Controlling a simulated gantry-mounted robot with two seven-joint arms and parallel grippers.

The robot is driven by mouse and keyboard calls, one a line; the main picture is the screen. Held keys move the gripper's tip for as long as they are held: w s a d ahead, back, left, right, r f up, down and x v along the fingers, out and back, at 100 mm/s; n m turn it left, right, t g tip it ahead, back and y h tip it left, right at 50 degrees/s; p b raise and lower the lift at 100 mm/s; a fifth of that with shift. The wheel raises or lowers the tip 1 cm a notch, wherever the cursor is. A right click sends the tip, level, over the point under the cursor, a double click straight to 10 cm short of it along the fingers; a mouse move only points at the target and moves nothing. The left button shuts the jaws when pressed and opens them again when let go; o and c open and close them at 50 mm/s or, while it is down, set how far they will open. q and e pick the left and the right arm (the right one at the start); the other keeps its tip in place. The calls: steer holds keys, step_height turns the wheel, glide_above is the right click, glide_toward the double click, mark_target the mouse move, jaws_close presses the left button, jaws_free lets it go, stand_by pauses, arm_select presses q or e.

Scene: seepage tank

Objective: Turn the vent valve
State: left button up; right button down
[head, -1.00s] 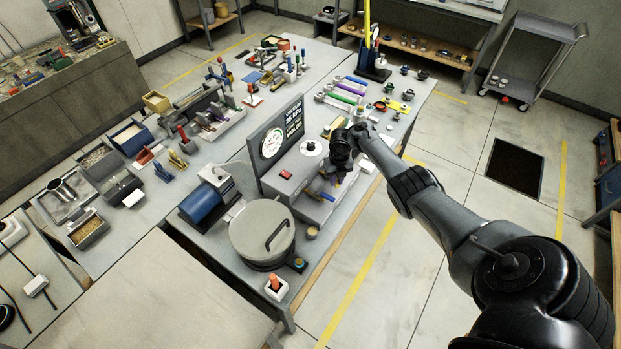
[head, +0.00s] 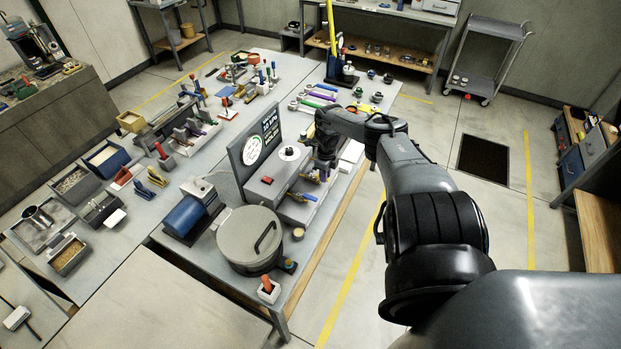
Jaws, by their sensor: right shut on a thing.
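The vacuum unit is a grey box (head: 268,187) with a red knob on top, standing in front of a dark panel with a round white gauge (head: 252,148). Small valve handles show on its right side, with a blue one (head: 304,196) low on the front step. My right gripper (head: 324,165) is at the right end of this unit, pointing down among the small handles. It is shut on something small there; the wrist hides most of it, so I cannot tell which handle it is. My left gripper is not in view.
A large grey lidded pot (head: 250,240) and a blue motor-like cylinder (head: 187,218) stand left of the unit. Coloured wrenches (head: 318,96) and small parts lie behind my right gripper.

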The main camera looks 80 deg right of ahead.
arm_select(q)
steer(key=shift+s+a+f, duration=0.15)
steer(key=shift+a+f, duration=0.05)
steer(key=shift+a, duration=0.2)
arm_select(e)
steer(key=shift+d+f+n, duration=0.15)
steer(key=shift+n, duration=0.15)
steer(key=c, duration=1)
jaws_free()
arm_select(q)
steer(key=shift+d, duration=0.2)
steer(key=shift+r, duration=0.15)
arm_select(e)
steer(key=shift+r, duration=0.2)
steer(key=shift+r, duration=0.3)
arm_select(q)
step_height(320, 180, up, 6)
steer(key=p, duration=0.6)
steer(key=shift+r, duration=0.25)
arm_select(e)
step_height(320, 180, up, 10)
steer(key=shift+f, duration=0.1)
